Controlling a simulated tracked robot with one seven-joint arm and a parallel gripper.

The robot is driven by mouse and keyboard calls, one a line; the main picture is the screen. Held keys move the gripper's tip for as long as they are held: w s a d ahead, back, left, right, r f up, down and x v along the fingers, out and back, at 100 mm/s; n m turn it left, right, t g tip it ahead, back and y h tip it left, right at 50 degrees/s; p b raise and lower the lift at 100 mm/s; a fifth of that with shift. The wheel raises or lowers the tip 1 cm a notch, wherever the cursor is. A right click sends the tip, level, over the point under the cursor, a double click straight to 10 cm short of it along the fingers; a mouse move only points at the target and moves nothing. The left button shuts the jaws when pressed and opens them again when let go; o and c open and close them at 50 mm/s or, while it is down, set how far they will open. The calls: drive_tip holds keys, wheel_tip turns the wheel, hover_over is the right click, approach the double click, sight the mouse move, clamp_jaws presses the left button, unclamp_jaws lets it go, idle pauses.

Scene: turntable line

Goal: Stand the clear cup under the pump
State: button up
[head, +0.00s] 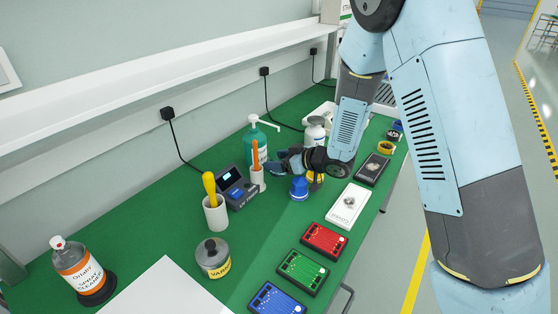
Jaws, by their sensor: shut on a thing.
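The pump is a teal bottle (256,148) with a white nozzle head, upright on the green bench; its spout points right. My gripper (276,166) is low over the bench, just right of the bottle and below the spout's height. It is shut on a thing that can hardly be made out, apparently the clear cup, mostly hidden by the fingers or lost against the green. I cannot tell whether the cup touches the bench or is directly below the spout.
A white holder with an orange handle (257,180) stands close in front of the pump. A blue-capped container (299,188) is just in front of my gripper. A digital device (236,188), a white pot with a yellow handle (214,211) and a grey-lidded tin (213,258) stand left.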

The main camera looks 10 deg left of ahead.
drive_tip(key=o, duration=1.1)
drive_tip(key=shift+d+r, duration=0.15)
drive_tip(key=shift+d, duration=0.05)
drive_tip(key=d+r+m+t+h, duration=0.2)
drive_tip(key=d+r+h, duration=0.1)
drive_tip(key=d+r, duration=0.55)
drive_tip(key=d+r+m+t+h, duration=0.25)
drive_tip(key=d+r+h, duration=0.2)
drive_tip(key=d, duration=0.75)
drive_tip(key=d+r+m+t+h, duration=0.25)
drive_tip(key=d+r, duration=0.45)
drive_tip(key=d, duration=0.4)
drive_tip(key=s+d+r+m+g+h, duration=0.3)
drive_tip(key=s+d+r+m, duration=0.2)
drive_tip(key=s+d, duration=0.5)
drive_tip(key=s+a+r+m+g, duration=0.1)
drive_tip(key=s+a+g, duration=0.1)
drive_tip(key=s, duration=1.3)
drive_tip(key=shift+s+r+m+g, duration=0.35)
drive_tip(key=shift+s+m+g, duration=0.05)
